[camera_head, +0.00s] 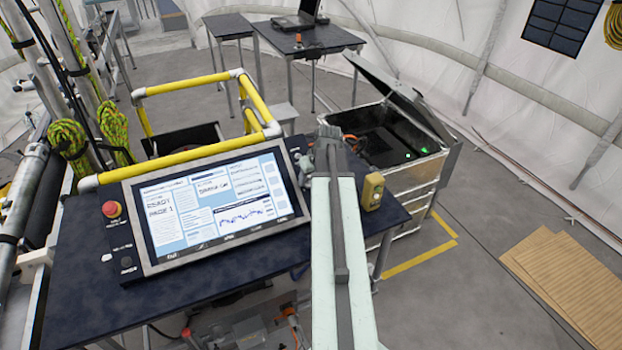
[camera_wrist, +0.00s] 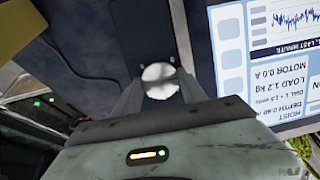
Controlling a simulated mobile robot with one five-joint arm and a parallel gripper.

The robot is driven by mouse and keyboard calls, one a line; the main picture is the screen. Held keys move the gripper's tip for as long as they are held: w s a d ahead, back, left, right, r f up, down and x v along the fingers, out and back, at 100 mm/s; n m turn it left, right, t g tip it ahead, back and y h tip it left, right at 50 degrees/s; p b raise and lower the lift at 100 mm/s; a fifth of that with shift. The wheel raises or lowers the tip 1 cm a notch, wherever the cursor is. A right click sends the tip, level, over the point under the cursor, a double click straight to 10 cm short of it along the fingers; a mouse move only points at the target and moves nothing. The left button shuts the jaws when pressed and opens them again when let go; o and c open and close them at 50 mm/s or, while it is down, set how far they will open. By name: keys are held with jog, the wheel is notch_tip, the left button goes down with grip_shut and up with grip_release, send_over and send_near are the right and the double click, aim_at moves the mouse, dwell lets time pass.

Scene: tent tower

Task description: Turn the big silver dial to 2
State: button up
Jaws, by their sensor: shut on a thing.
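The big silver dial (camera_wrist: 160,80) shows in the wrist view as a bright round knob on a dark panel. My gripper (camera_wrist: 160,86) is over it, with one finger on each side of the knob, and is shut on it. In the head view my gripper (camera_head: 328,150) is at the right side of the console, and it hides the dial there. The dial's number marks and its pointer cannot be made out in either view.
A lit screen (camera_head: 215,208) stands left of my gripper, with a red stop button (camera_head: 111,209) beside it. A yellow box (camera_head: 372,191) is close on the right. An open metal case (camera_head: 408,185) stands behind. Yellow rails (camera_head: 190,165) run behind the screen.

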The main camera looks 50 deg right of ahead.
jog(key=shift+s+f+m+t+y+b, duration=0.1)
jog(key=shift+m+t+y+b, duration=0.25)
jog(key=shift+m, duration=1.75)
jog(key=shift+m+t+y+b, duration=0.25)
jog(key=shift+m+t+b, duration=0.1)
jog(key=shift+m, duration=1.85)
jog(key=o, duration=1.4)
jog(key=shift+d, duration=0.1)
jog(key=shift+c, duration=0.2)
jog(key=p+v, duration=0.6)
jog(key=v, duration=0.2)
jog(key=shift+p, duration=0.35)
